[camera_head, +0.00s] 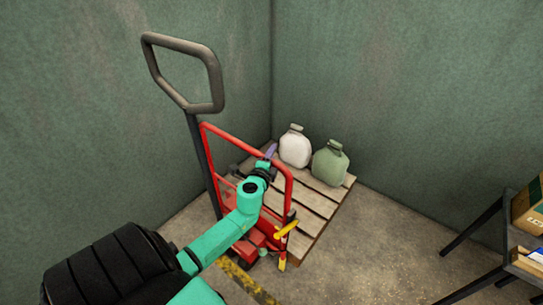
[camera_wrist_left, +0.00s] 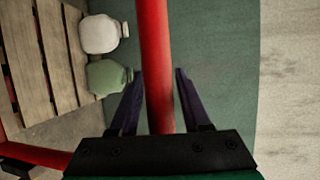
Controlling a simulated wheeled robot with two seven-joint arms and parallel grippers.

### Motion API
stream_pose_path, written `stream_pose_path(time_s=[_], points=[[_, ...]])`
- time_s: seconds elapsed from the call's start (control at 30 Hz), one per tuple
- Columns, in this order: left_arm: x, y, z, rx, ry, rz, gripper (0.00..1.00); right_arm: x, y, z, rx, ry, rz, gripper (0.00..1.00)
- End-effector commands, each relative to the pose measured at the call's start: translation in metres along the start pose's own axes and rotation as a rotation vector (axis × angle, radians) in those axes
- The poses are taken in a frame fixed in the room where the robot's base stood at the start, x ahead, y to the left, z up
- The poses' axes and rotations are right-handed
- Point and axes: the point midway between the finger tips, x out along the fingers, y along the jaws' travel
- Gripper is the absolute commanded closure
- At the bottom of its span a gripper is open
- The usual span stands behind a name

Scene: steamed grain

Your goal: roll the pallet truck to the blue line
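The red pallet truck (camera_head: 290,185) stands in the corner, with a tall dark loop handle (camera_head: 217,85) and a red tubular guard frame. A wooden pallet (camera_head: 318,203) sits at its far side. My left gripper (camera_head: 270,151) reaches to the guard frame. In the left wrist view the left gripper (camera_wrist_left: 158,90) is open, with one finger on each side of a red bar (camera_wrist_left: 153,50) of the frame. Gaps show between the bar and both fingers. My right gripper is not in view. No blue line shows in either view.
A white sack-like container (camera_head: 295,148) and a green one (camera_head: 330,163) stand on the pallet. Green walls close off the back and left. A dark shelf (camera_head: 490,225) with boxes stands at the right. A worn yellow line (camera_head: 245,282) marks the floor in front. Floor between pallet and shelf is clear.

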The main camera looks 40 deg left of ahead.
Motion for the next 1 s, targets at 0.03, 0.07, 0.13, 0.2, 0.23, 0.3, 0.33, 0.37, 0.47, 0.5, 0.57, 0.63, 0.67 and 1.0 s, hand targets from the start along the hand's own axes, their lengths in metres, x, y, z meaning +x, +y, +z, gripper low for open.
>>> stream_pose_path(time_s=[0.03,0.07,0.13,0.2,0.23,0.3,0.33,0.37,0.47,0.5,0.57,0.63,0.67,1.0], points=[[-0.0001,0.0001,0.0,0.0,0.0,0.0,0.76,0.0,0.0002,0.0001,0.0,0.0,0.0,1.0],[-0.0002,0.0001,0.0,0.0,0.0,0.0,0.88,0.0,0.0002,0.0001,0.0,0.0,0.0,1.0],[-0.0002,0.0002,0.0,0.0,0.0,0.0,1.0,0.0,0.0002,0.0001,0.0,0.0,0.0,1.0],[-0.0003,0.0002,0.0,-0.001,0.0,0.0,1.0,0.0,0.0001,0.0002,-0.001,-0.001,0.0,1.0],[-0.0003,0.0002,-0.0001,-0.001,0.0,0.0,1.0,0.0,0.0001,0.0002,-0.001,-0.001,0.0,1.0],[-0.0003,0.0002,0.0,-0.001,0.0,0.0,1.0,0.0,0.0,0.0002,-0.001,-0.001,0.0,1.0],[-0.0004,0.0002,-0.0001,-0.001,0.0,0.0,1.0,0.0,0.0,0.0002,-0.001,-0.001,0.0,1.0],[-0.0004,0.0002,-0.0001,-0.001,0.0,0.0,1.0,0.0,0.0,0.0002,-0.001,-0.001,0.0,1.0],[-0.0004,0.0003,-0.0001,-0.001,0.0,0.0,1.0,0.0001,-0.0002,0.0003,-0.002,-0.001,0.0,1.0],[-0.0004,0.0003,-0.0001,-0.001,0.0,0.0,1.0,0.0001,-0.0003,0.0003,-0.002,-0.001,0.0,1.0],[-0.0004,0.0003,-0.0001,-0.001,0.0,0.001,1.0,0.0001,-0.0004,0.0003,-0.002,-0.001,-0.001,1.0],[-0.0004,0.0004,-0.0001,-0.001,0.0,0.001,1.0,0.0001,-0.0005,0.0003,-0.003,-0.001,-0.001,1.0],[-0.0004,0.0004,-0.0001,-0.001,0.0,0.001,1.0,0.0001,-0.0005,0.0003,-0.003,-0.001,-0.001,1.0],[-0.0005,0.0006,-0.0002,-0.001,0.0,0.001,1.0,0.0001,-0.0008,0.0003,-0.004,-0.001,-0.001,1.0]])
